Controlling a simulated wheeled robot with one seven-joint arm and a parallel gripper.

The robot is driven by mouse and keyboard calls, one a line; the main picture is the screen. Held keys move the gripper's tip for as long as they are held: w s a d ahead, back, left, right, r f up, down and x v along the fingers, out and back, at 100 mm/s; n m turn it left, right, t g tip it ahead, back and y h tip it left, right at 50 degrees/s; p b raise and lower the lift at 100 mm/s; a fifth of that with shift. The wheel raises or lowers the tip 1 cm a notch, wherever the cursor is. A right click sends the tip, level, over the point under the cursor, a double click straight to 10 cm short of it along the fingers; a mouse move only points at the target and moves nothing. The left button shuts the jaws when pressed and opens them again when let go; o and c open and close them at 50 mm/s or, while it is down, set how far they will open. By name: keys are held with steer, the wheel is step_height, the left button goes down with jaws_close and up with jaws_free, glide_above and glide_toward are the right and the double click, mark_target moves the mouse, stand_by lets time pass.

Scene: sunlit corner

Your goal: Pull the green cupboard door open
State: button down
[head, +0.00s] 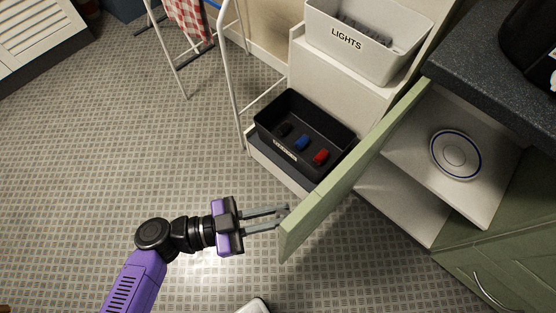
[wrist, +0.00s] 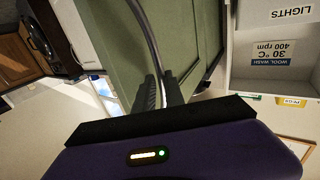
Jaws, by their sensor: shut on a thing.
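The green cupboard door (head: 335,186) stands swung well out from its cupboard, and its top edge runs toward my gripper. Its face also shows in the wrist view (wrist: 195,40). My gripper (head: 282,217) is at the door's free end, on the outer side. In the wrist view my gripper (wrist: 160,88) is shut on the curved metal door handle (wrist: 148,28). The handle is hidden in the head view. The open cupboard shows a pale shelf (head: 415,160) with a blue-rimmed white plate (head: 457,154) on it.
A black bin (head: 330,130) holding small coloured items stands beyond the door. Above it is a white LIGHTS bin (head: 365,58). A white drying rack (head: 236,95) stands behind. A dark worktop (head: 480,60) overhangs the cupboard. The patterned floor (head: 110,150) at left is clear.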

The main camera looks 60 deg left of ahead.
steer(key=shift+w+r, duration=0.15)
steer(key=shift+r, duration=0.05)
steer(key=c, duration=1.4)
jaws_free()
steer(key=shift+f, duration=0.1)
steer(key=v, duration=0.8)
steer(key=shift+b, duration=0.45)
steer(key=shift+d, duration=0.15)
